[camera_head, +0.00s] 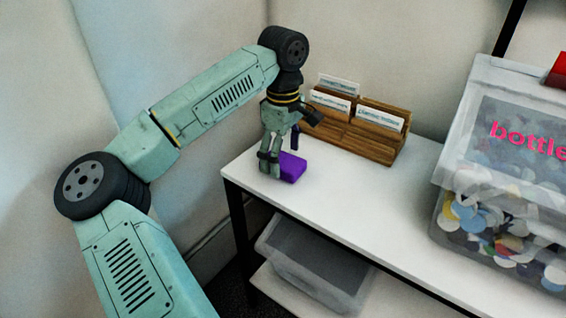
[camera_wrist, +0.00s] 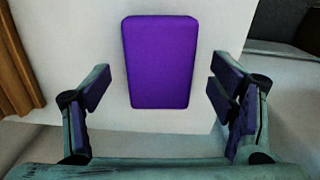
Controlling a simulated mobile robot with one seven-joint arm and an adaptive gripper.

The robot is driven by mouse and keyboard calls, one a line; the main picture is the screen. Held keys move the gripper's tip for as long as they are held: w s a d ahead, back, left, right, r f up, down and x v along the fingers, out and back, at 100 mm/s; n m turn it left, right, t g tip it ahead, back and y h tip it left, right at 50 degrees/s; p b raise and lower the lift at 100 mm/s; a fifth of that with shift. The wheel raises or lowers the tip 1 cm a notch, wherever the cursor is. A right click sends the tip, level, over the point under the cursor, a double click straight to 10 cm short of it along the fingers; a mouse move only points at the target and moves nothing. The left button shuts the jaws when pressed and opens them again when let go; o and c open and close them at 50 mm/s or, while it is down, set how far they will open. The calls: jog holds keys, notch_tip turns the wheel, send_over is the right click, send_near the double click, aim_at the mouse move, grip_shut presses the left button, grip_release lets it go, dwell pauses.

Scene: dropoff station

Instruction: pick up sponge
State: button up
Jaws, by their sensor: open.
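The sponge (camera_head: 292,167) is a purple block lying flat on the white table, near its left end in the head view. In the wrist view the sponge (camera_wrist: 160,62) shows whole, upper centre, a little beyond the fingertips. My gripper (camera_head: 276,158) points down beside the sponge and hides part of it in the head view. In the wrist view my gripper (camera_wrist: 160,92) is open, with one finger to the left of the sponge's line and one to the right. Nothing is between the fingers' pads, and neither finger appears to touch the sponge.
A wooden card organizer (camera_head: 372,135) stands behind the sponge against the wall. A clear bin of bottle caps (camera_head: 500,235) is at the right. The white table (camera_head: 370,210) is bare between them. A grey bin (camera_head: 315,265) sits on the shelf below.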

jog(key=shift+f, duration=0.35)
jog(key=shift+c, duration=0.3)
jog(key=c, duration=0.9)
jog(key=shift+r, duration=0.1)
jog(key=shift+r, duration=0.55)
notch_tip(320, 180, up, 2)
jog(key=shift+r+b, duration=0.1)
jog(key=shift+b, duration=0.3)
jog(key=s+d+b, duration=0.1)
jog(key=s, duration=0.4)
jog(key=s+r+b, duration=0.1)
jog(key=s, duration=0.4)
jog(key=s+d+b, duration=0.1)
jog(key=s, duration=0.4)
jog(key=shift+s+d+r, duration=0.3)
jog(key=shift+s, duration=0.1)
